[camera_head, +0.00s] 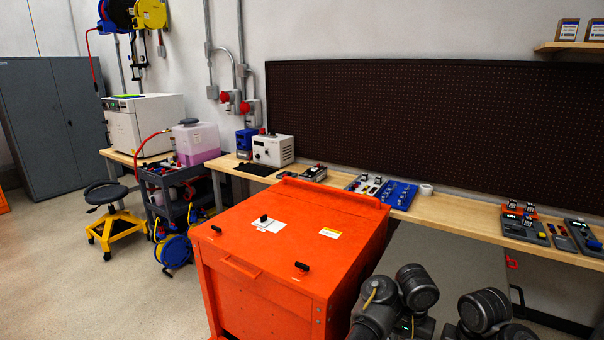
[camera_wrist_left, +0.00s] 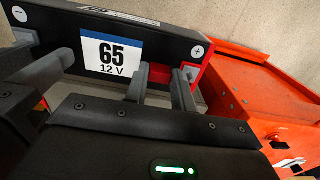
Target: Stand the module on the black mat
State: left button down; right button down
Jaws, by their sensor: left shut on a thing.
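In the left wrist view the module (camera_wrist_left: 166,40) is a black block with a red end, a white and blue "65 12 V" label and plus and minus marks. My left gripper (camera_wrist_left: 108,55) is shut on it, with grey fingers across its near part; the exact contact is partly hidden. The module does not show in the head view. A flat black patch on the bench, which looks like the black mat (camera_head: 255,169), lies in front of the white bench unit. My right gripper is not in view.
A large orange cabinet (camera_head: 262,275) stands before the bench (camera_head: 455,213); its orange side shows in the wrist view (camera_wrist_left: 262,95). A white bench unit (camera_head: 272,150) stands behind the mat. A blue tray (camera_head: 400,196) lies farther right. A stool (camera_head: 108,210) and cart are at left.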

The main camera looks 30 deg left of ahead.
aim_at(255, 169)
jog(key=k, duration=0.55)
jog(key=u, duration=0.65)
jog(key=i, duration=0.65)
jog(key=u, duration=1.25)
jog(key=i, duration=0.9)
jog(key=u, duration=0.65)
jog(key=i, duration=3.15)
jog(key=z, duration=0.9)
jog(key=i, duration=0.75)
jog(key=z, duration=0.6)
